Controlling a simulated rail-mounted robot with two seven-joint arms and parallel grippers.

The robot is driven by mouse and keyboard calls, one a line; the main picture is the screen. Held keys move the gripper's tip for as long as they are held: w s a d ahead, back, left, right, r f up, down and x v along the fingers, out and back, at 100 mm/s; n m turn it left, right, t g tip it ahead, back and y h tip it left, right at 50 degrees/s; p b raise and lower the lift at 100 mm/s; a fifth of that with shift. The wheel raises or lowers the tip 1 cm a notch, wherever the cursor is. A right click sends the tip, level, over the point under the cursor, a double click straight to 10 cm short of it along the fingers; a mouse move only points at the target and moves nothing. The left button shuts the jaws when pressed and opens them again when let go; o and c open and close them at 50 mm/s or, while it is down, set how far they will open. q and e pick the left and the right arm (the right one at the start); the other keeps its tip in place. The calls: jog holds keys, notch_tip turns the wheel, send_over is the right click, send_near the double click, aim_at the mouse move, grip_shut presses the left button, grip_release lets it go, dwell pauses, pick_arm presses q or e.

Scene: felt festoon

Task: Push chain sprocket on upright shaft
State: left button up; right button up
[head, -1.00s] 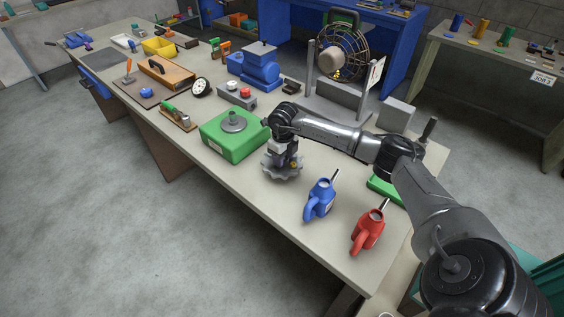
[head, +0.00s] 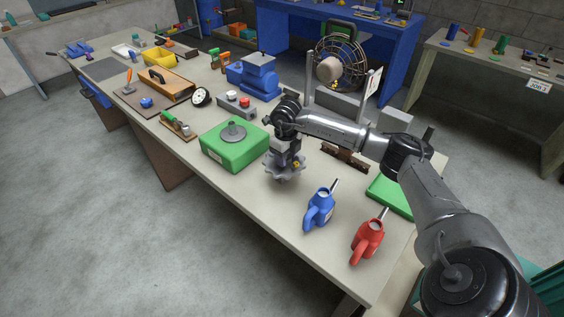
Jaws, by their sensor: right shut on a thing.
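The grey toothed chain sprocket (head: 285,171) is in my right gripper (head: 285,162), which points down and is shut on it. They are over the bench just right of the green block (head: 234,156). A short grey upright shaft (head: 234,124) stands on a round grey flange on top of that block. The sprocket is apart from the shaft, to its right and nearer the viewer. How high the sprocket is above the bench is hard to tell. The gripper hides the sprocket's middle. My left gripper is not in view.
A blue oil can (head: 320,210) and a red oil can (head: 367,241) stand on the bench (head: 300,252) to the right. A grey switch box (head: 236,104) and a blue machine (head: 254,78) stand behind the block. A caged fan (head: 341,64) is at the back.

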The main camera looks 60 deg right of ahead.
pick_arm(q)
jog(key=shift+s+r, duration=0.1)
pick_arm(e)
jog(key=s+d+r, duration=0.4)
jog(key=s+r, duration=0.2)
jog(key=s, duration=0.3)
jog(key=shift+s+d, duration=0.25)
jog(key=shift+d, duration=0.1)
jog(key=shift+r, duration=0.1)
jog(key=shift+w, duration=0.15)
